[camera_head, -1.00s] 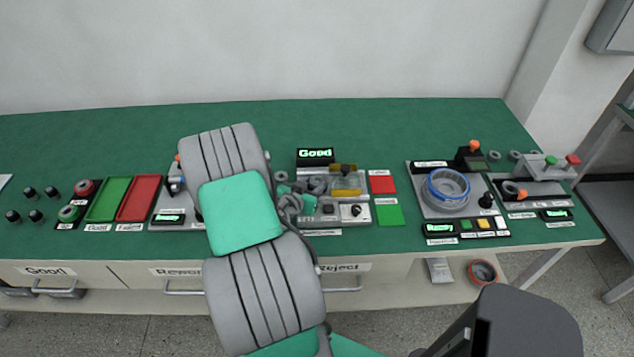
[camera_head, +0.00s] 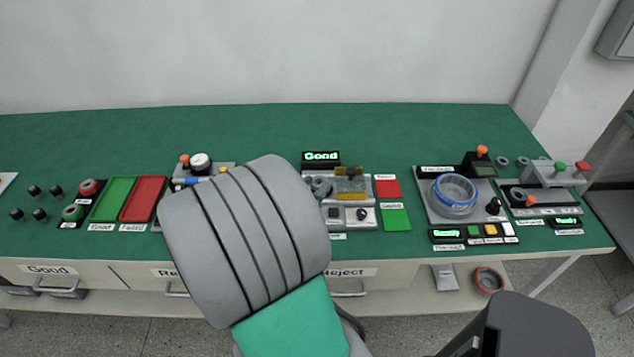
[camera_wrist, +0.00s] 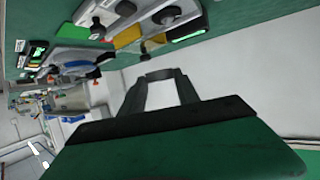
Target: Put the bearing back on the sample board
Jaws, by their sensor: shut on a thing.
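My gripper (camera_wrist: 162,76) shows in the wrist view, its dark fingers drawn together at the tips on a small dark thing, taken to be the bearing; its shape is hard to make out. In the head view my arm hides the gripper and the thing in it. Several grey rings lie elsewhere on the bench.
A green tray (camera_head: 112,199) and a red tray (camera_head: 143,198) lie left of my arm. A station with a "Good" display (camera_head: 321,157) stands mid-bench. A station with a blue-rimmed ring (camera_head: 453,194) stands at the right. The rear of the green bench (camera_head: 400,125) is clear.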

